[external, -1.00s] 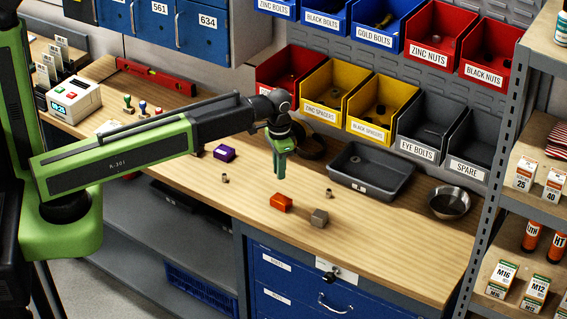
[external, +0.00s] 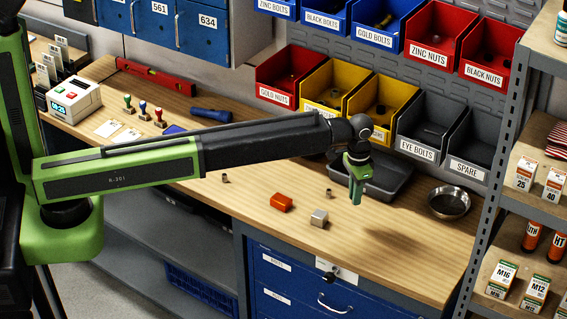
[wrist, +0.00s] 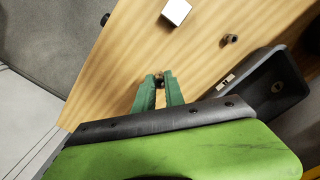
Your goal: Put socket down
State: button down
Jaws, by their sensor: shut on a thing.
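My gripper (external: 356,196) points down over the bench, in front of the grey tray and above the wood. In the wrist view its green fingers (wrist: 160,82) are nearly together, shut on a small dark thing, the socket (wrist: 159,78), between the tips. Its shape is mostly hidden by the fingers, and it cannot be made out in the external view. The fingertips look to be above the bench top, but the exact height is unclear.
The grey tray (external: 397,188) is behind my gripper, a metal bowl (external: 449,204) to its right. The bench's right front (external: 410,255) is bare.

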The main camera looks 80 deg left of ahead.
jog(key=b, duration=0.4)
send_over(356, 208)
jog(key=f, duration=0.5)
jog(key=shift+s+d+f, duration=0.1)
jog(key=shift+d+f, duration=0.05)
jog(key=shift+d, duration=0.1)
jog(key=shift+a, duration=0.35)
notch_tip(356, 208, down, 4)
jog(key=b, duration=0.4)
jog(key=shift+f, duration=0.2)
jog(key=shift+d+r, duration=0.1)
jog(key=shift+r, duration=0.15)
jog(key=shift+f, duration=0.15)
jog(key=c, duration=1.4)
grip_release()
notch_tip(356, 208, up, 12)
jog(key=r+p, duration=0.1)
jog(key=p, duration=1.1)
jog(key=s+d, duration=0.4)
jog(key=s, duration=0.7)
jog(key=s+d+m, duration=0.1)
jog(key=s+d, duration=0.4)
jog(key=s, duration=0.6)
jog(key=s+d, duration=0.5)
jog(key=s, duration=0.7)
jog(key=shift+f+m, duration=0.3)
jog(key=shift+f, duration=0.1)
